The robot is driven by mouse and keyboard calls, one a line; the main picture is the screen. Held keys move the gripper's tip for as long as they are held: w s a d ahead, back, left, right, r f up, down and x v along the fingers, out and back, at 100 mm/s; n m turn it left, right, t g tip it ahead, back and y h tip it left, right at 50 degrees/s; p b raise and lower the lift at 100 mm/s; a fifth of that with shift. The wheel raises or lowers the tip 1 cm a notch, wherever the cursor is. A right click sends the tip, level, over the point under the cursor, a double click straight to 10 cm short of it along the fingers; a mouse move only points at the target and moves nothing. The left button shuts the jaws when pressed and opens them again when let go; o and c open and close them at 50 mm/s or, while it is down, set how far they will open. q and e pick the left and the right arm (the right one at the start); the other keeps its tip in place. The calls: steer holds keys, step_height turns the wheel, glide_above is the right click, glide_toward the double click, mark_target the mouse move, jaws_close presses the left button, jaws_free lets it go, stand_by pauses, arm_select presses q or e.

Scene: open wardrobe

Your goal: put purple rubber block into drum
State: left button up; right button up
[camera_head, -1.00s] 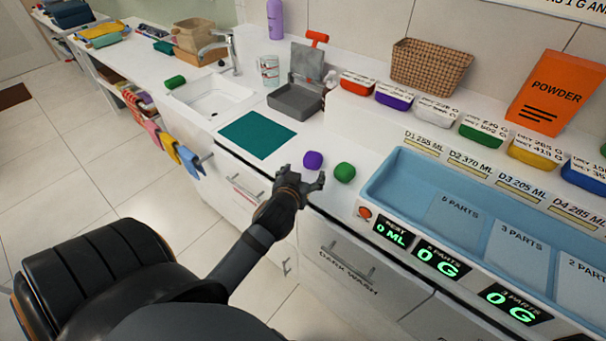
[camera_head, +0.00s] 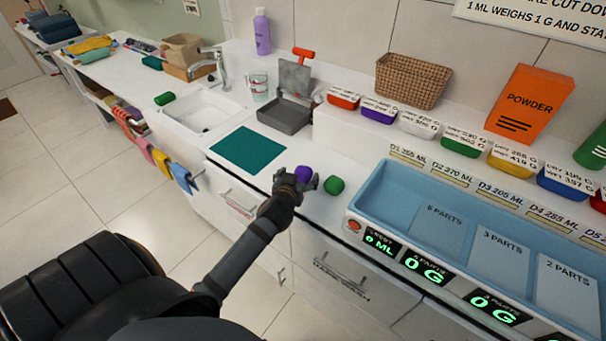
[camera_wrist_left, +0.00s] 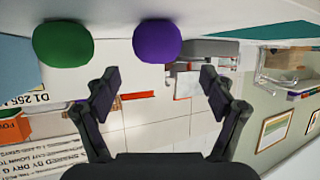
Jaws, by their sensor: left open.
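The purple rubber block (camera_head: 303,172) is a small rounded block on the white counter near its front edge. It is partly hidden behind my left gripper (camera_head: 304,184). In the left wrist view the purple block (camera_wrist_left: 157,41) stands ahead of the fingertips of the open, empty left gripper (camera_wrist_left: 160,82), between them sideways. A similar green block (camera_head: 334,185) lies just to its right, and it also shows in the left wrist view (camera_wrist_left: 63,43). I cannot make out a drum in these frames. My right gripper is not in view.
A blue tray (camera_head: 362,203) with labelled sections and digital readouts is at the right. A teal mat (camera_head: 248,150), a sink (camera_head: 205,110) and a grey open box (camera_head: 284,115) lie to the left and back. Cabinet fronts (camera_head: 330,262) drop below the counter edge.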

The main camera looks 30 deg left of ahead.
mark_target(303, 171)
arm_select(q)
steer(key=x, duration=0.5)
steer(key=shift+d+f+p, duration=0.1)
steer(key=shift+d+p, duration=0.05)
steer(key=shift+p, duration=0.25)
steer(key=shift+c, duration=0.3)
steer(key=shift+s, duration=0.1)
steer(key=shift+c, duration=1.2)
steer(key=c, duration=1.1)
steer(key=shift+r+p, duration=0.65)
steer(key=shift+r, duration=0.05)
steer(key=shift+c, duration=0.2)
step_height(303, 171, up, 4)
steer(key=p, duration=0.4)
steer(key=shift+d+f, duration=0.1)
steer(key=shift+f, duration=0.05)
steer(key=d+r+p+v, duration=0.1)
steer(key=p+v, duration=0.3)
steer(key=v, duration=0.3)
steer(key=w+d+r+p+v, duration=0.1)
steer(key=p+v, duration=0.4)
steer(key=v, duration=0.3)
steer(key=shift+d, duration=0.2)
